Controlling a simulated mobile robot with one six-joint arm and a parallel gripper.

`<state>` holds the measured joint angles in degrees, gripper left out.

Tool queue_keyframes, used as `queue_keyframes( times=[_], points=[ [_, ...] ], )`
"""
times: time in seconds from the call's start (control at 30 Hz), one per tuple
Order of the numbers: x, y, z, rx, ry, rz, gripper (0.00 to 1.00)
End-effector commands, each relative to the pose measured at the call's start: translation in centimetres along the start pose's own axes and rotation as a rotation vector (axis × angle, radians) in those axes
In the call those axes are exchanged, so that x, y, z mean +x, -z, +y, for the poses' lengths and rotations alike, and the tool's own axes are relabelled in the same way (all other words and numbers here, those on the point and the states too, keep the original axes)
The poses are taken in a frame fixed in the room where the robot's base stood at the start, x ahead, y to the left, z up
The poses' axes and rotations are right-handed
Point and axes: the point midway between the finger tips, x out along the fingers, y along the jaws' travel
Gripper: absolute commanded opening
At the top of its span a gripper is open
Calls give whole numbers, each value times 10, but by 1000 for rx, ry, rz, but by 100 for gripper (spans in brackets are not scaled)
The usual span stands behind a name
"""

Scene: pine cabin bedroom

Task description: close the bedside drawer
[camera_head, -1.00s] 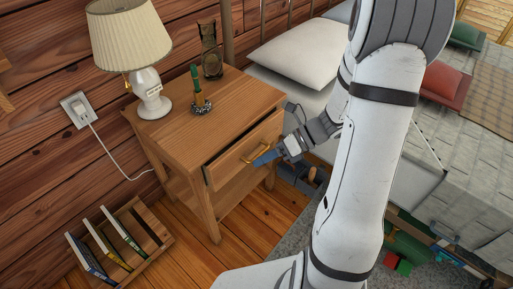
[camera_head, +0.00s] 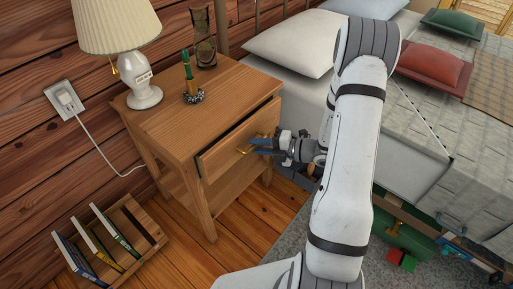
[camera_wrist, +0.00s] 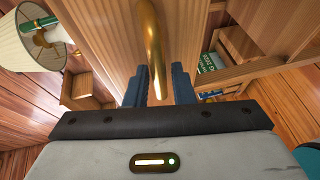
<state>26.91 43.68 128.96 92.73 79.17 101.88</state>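The wooden bedside table (camera_head: 160,122) stands against the log wall. Its drawer (camera_head: 226,163) is partly open, with a dark gap showing behind the top of its front. The drawer has a curved brass handle (camera_head: 245,150), which also shows large in the wrist view (camera_wrist: 152,45). My gripper (camera_head: 258,145) is at the drawer front, beside the handle. In the wrist view its blue fingers (camera_wrist: 159,86) are apart, with the handle's end between them and clear space on both sides. I cannot tell whether a finger touches the drawer.
A white lamp (camera_head: 139,83), a green cactus-like item (camera_head: 189,75) and a dark glass vase (camera_head: 203,45) stand on the tabletop. A small book rack (camera_head: 138,230) is on the floor at the left. The bed (camera_head: 405,120) lies to the right, behind my arm.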

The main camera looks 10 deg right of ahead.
Motion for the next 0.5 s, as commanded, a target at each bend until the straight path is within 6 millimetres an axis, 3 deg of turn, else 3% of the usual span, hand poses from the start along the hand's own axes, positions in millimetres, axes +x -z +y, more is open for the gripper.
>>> queue_keyframes(
  times=[0.37,0.5],
  points=[
    [10,0,0,-1,0,-1,22],
    [10,0,0,-1,0,0,13]
  ],
)
